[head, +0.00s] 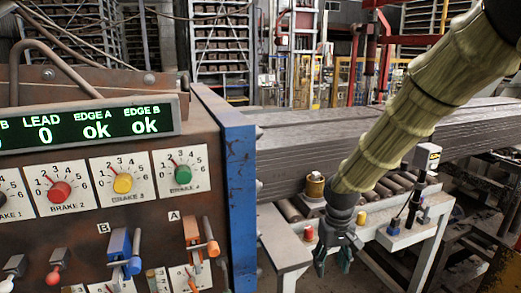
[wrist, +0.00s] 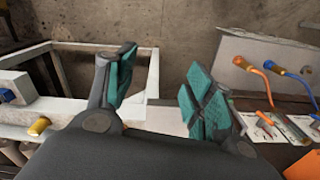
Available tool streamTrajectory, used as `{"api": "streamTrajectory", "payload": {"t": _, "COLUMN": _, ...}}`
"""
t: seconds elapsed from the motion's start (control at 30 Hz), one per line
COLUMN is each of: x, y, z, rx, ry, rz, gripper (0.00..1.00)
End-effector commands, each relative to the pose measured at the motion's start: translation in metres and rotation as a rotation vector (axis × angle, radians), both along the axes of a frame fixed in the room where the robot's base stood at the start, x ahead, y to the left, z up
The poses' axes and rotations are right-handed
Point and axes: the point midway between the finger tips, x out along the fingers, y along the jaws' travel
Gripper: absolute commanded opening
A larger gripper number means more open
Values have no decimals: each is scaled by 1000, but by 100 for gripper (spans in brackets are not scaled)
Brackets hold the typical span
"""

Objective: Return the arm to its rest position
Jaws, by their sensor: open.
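My gripper (head: 334,260) hangs at the end of my sleeved arm, in front of the white frame and right of the control panel, in the head view. In the wrist view my gripper (wrist: 158,92) shows two teal-padded fingers spread well apart, with nothing between them. My arm reaches down from the upper right of the head view in a ribbed, yellowish cover. The gripper is open and empty, and touches no lever or knob that I can see.
The control panel (head: 110,225) with brake knobs, levers and a lit display fills the left. A white frame (head: 290,250) bears a red button (head: 309,233) and a yellow one (head: 361,218). A long grey clay column (head: 300,150) lies on rollers behind my arm.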

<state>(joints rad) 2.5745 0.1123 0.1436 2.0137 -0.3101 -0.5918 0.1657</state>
Motion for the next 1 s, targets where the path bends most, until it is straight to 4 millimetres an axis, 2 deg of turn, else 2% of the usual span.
{"api": "streamTrajectory", "payload": {"t": 0.03, "x": -1, "y": 0, "z": 0, "rx": 0, "ry": -1, "rz": 0, "gripper": 53}}
{"api": "streamTrajectory", "payload": {"t": 0.27, "x": -6, "y": 2, "z": -45, "rx": 20, "ry": 14, "rz": -7, "gripper": 53}}
{"api": "streamTrajectory", "payload": {"t": 0.47, "x": -20, "y": 4, "z": -86, "rx": 41, "ry": 19, "rz": -18, "gripper": 53}}
{"api": "streamTrajectory", "payload": {"t": 0.57, "x": -35, "y": 5, "z": -109, "rx": 54, "ry": 18, "rz": -26, "gripper": 53}}
{"api": "streamTrajectory", "payload": {"t": 0.67, "x": -51, "y": 6, "z": -140, "rx": 68, "ry": 20, "rz": -35, "gripper": 53}}
{"api": "streamTrajectory", "payload": {"t": 0.87, "x": -93, "y": 9, "z": -229, "rx": 95, "ry": 34, "rz": -69, "gripper": 53}}
{"api": "streamTrajectory", "payload": {"t": 1.0, "x": -131, "y": 7, "z": -286, "rx": 105, "ry": 36, "rz": -96, "gripper": 53}}
